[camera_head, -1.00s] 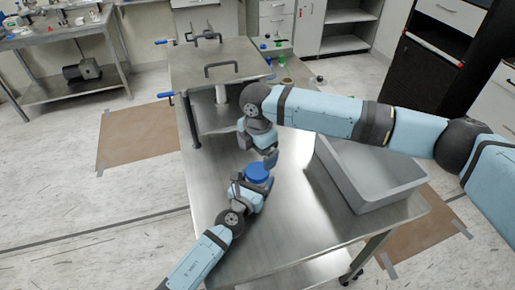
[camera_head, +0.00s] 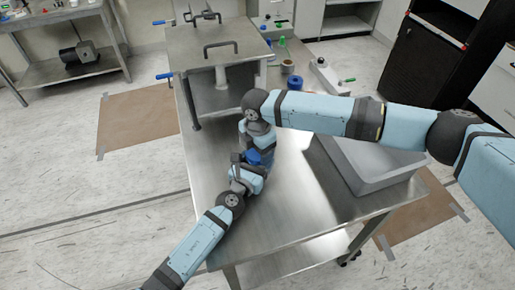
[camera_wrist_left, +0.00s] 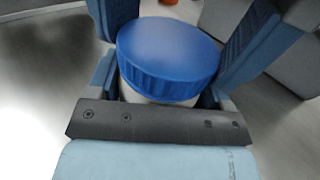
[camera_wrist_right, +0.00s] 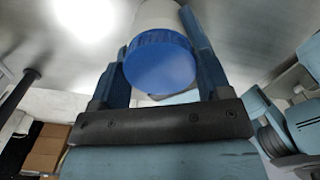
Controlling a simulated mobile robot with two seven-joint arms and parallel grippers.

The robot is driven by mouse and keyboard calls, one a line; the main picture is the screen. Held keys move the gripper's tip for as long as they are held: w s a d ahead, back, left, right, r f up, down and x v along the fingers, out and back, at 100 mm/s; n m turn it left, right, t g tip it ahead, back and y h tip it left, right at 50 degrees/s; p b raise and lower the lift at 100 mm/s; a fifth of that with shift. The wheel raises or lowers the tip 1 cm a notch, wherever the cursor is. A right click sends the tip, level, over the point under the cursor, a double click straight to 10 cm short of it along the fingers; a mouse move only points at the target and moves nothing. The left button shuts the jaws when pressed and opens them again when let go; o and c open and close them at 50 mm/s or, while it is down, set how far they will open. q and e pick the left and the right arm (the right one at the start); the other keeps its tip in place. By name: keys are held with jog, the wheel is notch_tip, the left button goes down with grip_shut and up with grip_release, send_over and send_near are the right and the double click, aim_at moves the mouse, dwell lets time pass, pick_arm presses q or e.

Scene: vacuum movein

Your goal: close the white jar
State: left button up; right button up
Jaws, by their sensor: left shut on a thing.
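The white jar (camera_wrist_left: 150,98) has a blue lid (camera_wrist_left: 168,55) seated on its top. My left gripper (camera_wrist_left: 180,60) is shut on the jar and holds it above the table. In the head view, the blue lid (camera_head: 262,158) is partly hidden by my grippers. My right gripper (camera_head: 258,140) is right above the jar, at the lid. In the right wrist view, the lid (camera_wrist_right: 160,62) lies between my spread right fingers, with the white body beyond it. I cannot tell whether both fingers touch the lid.
The steel table (camera_head: 290,225) is clear around the grippers. A grey bin (camera_head: 375,170) stands at the table's right side, under my right arm. A metal stand with a handled top (camera_head: 215,45) is at the back left. Small bottles and a roll lie at the back right.

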jog(key=shift+c, duration=0.9)
jog(key=o, duration=1)
jog(key=shift+r, duration=0.1)
jog(key=shift+r, duration=2.2)
jog(key=shift+o, duration=0.5)
jog(key=shift+r, duration=0.1)
notch_tip(320, 180, up, 12)
